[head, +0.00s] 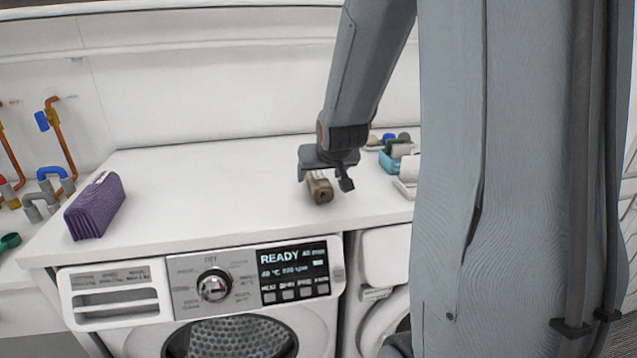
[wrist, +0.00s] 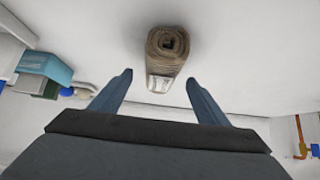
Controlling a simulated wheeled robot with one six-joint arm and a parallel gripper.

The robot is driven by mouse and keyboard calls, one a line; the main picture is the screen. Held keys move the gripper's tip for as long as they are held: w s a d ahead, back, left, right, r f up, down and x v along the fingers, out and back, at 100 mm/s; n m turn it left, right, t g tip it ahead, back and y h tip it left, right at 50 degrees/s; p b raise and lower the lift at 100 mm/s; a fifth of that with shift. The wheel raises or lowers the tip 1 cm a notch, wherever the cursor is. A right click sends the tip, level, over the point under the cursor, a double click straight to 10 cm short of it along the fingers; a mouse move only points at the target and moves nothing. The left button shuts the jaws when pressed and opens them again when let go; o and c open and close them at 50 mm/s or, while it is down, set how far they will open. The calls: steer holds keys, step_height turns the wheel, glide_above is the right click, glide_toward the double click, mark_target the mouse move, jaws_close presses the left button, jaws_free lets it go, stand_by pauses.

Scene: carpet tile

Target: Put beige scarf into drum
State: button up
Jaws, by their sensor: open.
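The beige scarf (head: 321,190) is a small brown-beige roll with a pale band or label, lying on the white worktop. My gripper (head: 325,181) is just above and behind it in the head view, partly covering it. In the wrist view the scarf (wrist: 166,52) lies ahead of the fingertips, roughly centred between them. My gripper (wrist: 158,83) is open there, with nothing held between its fingers. The drum (head: 243,340) shows as a perforated metal surface behind the washing machine's round front opening, cut off by the lower edge of the head view.
A folded purple cloth (head: 95,207) stands on the worktop at the left. A blue container (head: 393,158) with rolled items is at the back right. The washer's panel (head: 250,278) reads READY. Pipes (head: 58,140) are at the far left. The worktop's middle is clear.

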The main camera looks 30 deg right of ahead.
mark_target(320, 175)
steer(key=shift+w+f, duration=0.2)
steer(key=shift+f, duration=0.4)
steer(key=shift+p+x, duration=0.4)
steer(key=shift+x, duration=0.65)
steer(key=shift+d, duration=0.1)
steer(key=shift+r, duration=0.1)
steer(key=c, duration=1.3)
steer(key=shift+r, duration=0.1)
